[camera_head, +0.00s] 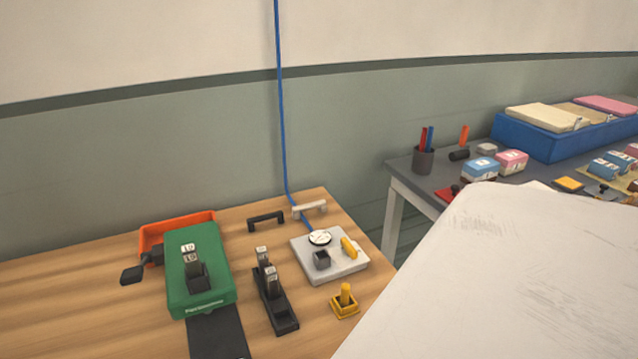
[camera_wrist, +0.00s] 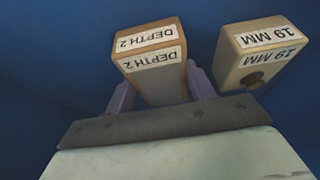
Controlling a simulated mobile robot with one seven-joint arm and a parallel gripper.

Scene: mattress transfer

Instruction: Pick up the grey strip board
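I cannot pick out a grey strip board for sure in either view. In the head view, a pale grey plate (camera_head: 342,265) lies on the wooden table, with a white dial, a dark socket and a yellow lever on it. In the wrist view, my gripper (camera_wrist: 164,84) has its two lavender fingers apart, on either side of a wooden block marked DEPTH 2 (camera_wrist: 150,40). Whether they press on the block I cannot tell. A pale block marked 19 MM (camera_wrist: 262,50) is to its right, apart from the fingers. My gripper does not show in the head view.
The wooden table (camera_head: 90,300) also bears a green device (camera_head: 208,270), an orange tray (camera_head: 152,232), a black holder (camera_head: 280,305) and a small yellow stand (camera_head: 345,302). A blue tray (camera_head: 540,143) and several small boxes stand on the grey table (camera_head: 405,178). The lower right is blocked.

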